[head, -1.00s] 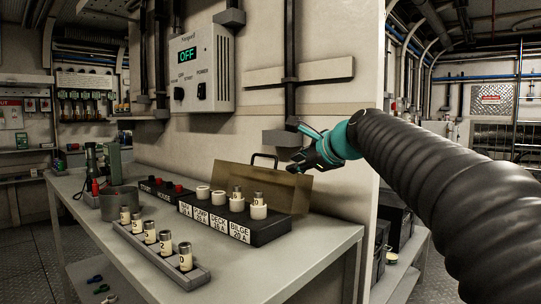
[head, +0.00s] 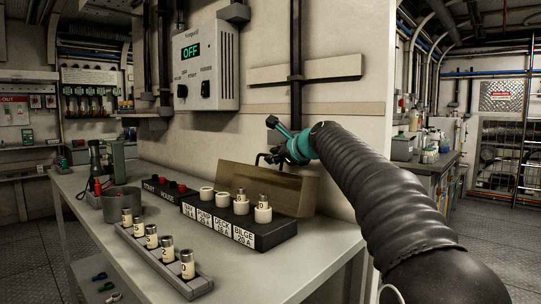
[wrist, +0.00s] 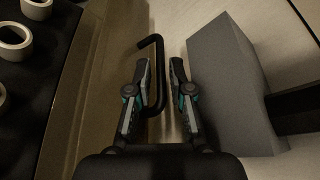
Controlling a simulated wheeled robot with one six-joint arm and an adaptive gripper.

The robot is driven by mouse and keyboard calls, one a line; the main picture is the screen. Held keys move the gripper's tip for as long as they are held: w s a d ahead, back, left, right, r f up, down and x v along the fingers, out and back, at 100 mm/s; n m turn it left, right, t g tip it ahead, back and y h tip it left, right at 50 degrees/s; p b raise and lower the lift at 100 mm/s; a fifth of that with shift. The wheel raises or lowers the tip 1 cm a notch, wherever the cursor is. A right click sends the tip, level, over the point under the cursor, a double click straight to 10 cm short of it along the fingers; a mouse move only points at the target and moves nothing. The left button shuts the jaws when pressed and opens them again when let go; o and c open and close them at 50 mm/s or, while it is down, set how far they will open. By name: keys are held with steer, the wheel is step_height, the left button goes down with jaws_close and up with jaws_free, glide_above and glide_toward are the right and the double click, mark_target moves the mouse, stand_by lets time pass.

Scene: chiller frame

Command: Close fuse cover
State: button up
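The fuse cover (head: 262,184) is a brownish panel standing raised along the back of the black fuse block (head: 270,233). Its black handle (wrist: 160,75) is a bent bar, partly hidden by my gripper in the head view. My gripper (head: 277,140) is at the top of the cover. In the wrist view my gripper (wrist: 160,64) has its fingers apart, with the handle's long bar between them, and I see no clear grip on it. The block carries white ring-shaped holders, and two on the right hold fuses (head: 263,201).
A grey rack (head: 200,283) of several fuses lies in front of the block. A grey cup (head: 121,203) stands to the left. A grey box-like bracket (wrist: 230,85) is close right of my gripper in the wrist view. A controller (head: 205,70) reading OFF hangs on the wall.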

steer(key=shift+x, duration=1.15)
steer(key=shift+c, duration=0.3)
jaws_close()
steer(key=shift+s+a+r, duration=0.1)
